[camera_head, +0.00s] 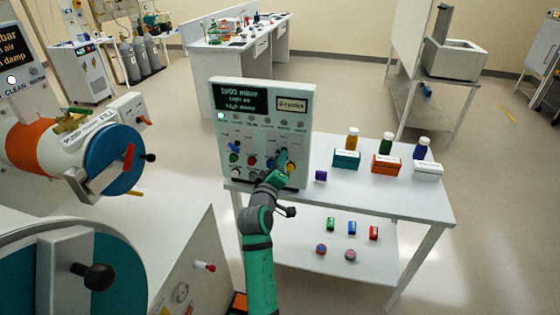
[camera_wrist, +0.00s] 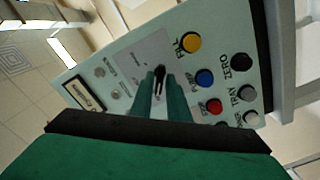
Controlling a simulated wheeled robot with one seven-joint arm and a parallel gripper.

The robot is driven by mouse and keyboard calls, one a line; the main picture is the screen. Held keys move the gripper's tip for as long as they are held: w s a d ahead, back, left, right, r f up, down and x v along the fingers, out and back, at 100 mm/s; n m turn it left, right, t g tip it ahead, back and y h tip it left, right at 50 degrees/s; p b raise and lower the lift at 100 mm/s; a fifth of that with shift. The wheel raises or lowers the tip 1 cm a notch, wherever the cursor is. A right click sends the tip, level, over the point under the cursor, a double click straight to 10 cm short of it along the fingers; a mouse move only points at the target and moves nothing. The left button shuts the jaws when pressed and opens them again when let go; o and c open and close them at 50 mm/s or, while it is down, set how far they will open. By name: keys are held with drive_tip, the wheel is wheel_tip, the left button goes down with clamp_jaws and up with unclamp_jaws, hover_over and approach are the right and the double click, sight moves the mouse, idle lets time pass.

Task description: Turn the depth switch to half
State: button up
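The control panel (camera_head: 262,100) stands upright on a white table, with a dark display at its upper left. In the wrist view a narrow black switch knob (camera_wrist: 160,80) sits on a pale plate on the panel face. I take it for the depth switch; its label and marks are too small to read. My gripper (camera_head: 283,158) is at the panel's lower right, and in the wrist view its green fingers (camera_wrist: 160,92) lie close along both sides of the knob, appearing shut on it. In the head view my gripper hides most of the knob.
Beside the knob are a yellow FILL button (camera_wrist: 190,42), a blue button (camera_wrist: 204,78), a red button (camera_wrist: 214,106) and a black ZERO button (camera_wrist: 241,62). Bottles and small boxes stand on the table (camera_head: 400,202) right of the panel. A glovebox with a blue-ended port (camera_head: 112,150) is at left.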

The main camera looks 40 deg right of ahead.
clamp_jaws()
drive_tip(key=m, duration=0.5)
drive_tip(key=shift+m, duration=0.3)
drive_tip(key=shift+s+f, duration=0.1)
drive_tip(key=shift+o, duration=2.4)
unclamp_jaws()
drive_tip(key=v, duration=1)
drive_tip(key=shift+s+a, duration=0.2)
drive_tip(key=shift+a, duration=0.1)
